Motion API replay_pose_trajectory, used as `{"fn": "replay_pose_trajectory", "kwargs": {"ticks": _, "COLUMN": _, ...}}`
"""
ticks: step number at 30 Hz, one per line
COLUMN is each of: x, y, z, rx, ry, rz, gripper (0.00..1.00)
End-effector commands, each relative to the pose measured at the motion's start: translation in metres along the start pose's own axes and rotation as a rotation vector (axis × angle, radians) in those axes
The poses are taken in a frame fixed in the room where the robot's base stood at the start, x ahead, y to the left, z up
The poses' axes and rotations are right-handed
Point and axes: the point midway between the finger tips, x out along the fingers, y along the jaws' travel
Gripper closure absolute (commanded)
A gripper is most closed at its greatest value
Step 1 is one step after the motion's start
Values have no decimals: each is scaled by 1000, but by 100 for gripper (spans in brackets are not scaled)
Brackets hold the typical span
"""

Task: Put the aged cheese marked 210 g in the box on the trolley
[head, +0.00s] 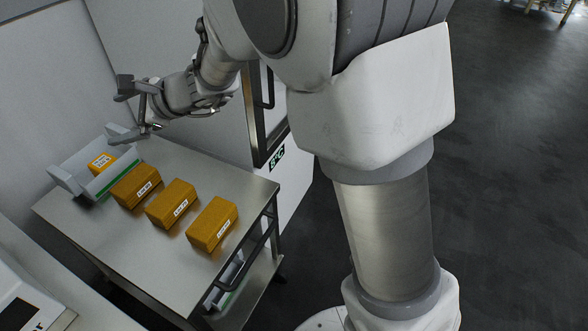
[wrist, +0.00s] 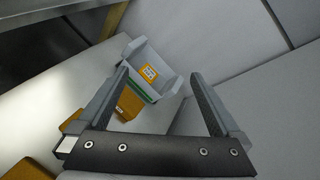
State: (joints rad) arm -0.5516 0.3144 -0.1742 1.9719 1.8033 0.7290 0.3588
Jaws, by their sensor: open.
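A light grey box (head: 66,179) with a green stripe stands at the far left end of the trolley (head: 130,245). An orange-yellow block with a white label (head: 101,161) lies inside it; both also show in the wrist view, the block (wrist: 149,74) between my fingertips in the picture. Three brown-orange cheeses with white labels stand in a row to the right of the box: the nearest to it (head: 136,187), the middle one (head: 171,204) and the right one (head: 213,224). Their label marks are too small to read. My gripper (head: 128,111) is open and empty, above the box.
A white cabinet with a dark-framed door and a temperature sign (head: 277,158) stands behind the trolley. A dark rail (head: 243,262) runs along the trolley's right end. A white machine (head: 28,295) is at the lower left. The trolley's front top is clear.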

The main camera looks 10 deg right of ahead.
Motion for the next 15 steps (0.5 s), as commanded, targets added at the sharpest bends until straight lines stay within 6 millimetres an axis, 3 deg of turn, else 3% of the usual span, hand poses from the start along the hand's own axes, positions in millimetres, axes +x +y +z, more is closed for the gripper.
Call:
{"fn": "replay_pose_trajectory", "kwargs": {"ticks": 1, "x": -24, "y": 0, "z": 7, "rx": -81, "ry": 2, "rz": 16, "gripper": 0}}
{"fn": "replay_pose_trajectory", "kwargs": {"ticks": 7, "x": -106, "y": 25, "z": 14, "rx": -436, "ry": 55, "rz": 128, "gripper": 0}}
{"fn": "replay_pose_trajectory", "kwargs": {"ticks": 15, "x": -212, "y": 74, "z": -6, "rx": -902, "ry": 212, "rz": 318, "gripper": 0}}
